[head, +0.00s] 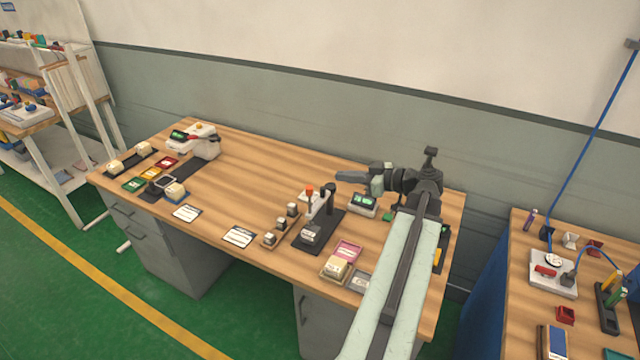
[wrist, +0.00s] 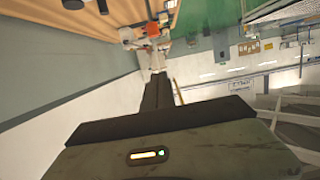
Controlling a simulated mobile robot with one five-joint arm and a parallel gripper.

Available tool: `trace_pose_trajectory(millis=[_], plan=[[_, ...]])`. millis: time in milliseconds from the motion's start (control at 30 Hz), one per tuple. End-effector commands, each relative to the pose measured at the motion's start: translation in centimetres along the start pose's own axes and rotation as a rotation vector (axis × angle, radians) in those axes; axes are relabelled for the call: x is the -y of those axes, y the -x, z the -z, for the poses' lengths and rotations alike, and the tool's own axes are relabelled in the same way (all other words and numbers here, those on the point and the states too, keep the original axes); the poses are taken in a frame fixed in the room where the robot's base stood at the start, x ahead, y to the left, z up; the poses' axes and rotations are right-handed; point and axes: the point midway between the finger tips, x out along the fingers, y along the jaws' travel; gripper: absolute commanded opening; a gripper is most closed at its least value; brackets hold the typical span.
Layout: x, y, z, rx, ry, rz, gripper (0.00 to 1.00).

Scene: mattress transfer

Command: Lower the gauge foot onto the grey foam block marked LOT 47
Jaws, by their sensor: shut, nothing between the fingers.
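The gauge stand (head: 329,200) stands on a black base plate at the middle right of the desk, with a red-topped part (head: 309,191) at its upper left. A small grey block with a pale label (head: 310,233) sits on the base plate below it; the lettering is too small to read. I cannot tell the gap between gauge foot and block. My gripper (head: 341,177) is shut and empty, pointing left just behind and above the stand, apart from the block. In the wrist view the dark fingers (wrist: 157,92) are together.
A green-screened display (head: 362,204) stands right of the gauge. Small blocks (head: 280,223) line its left side. A pink tray (head: 348,251), another block (head: 336,267) and a grey tray (head: 360,280) lie in front right. The desk's middle (head: 240,185) is clear.

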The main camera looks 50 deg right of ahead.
Motion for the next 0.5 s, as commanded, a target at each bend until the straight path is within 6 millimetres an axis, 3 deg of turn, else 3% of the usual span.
trace_pose_trajectory(millis=[167,500], plan=[[0.1,-2.3,-0.2,0.002,0.0,0.004,0.0],[0.1,-9.8,-0.3,0.003,-0.001,0.006,0.0]])
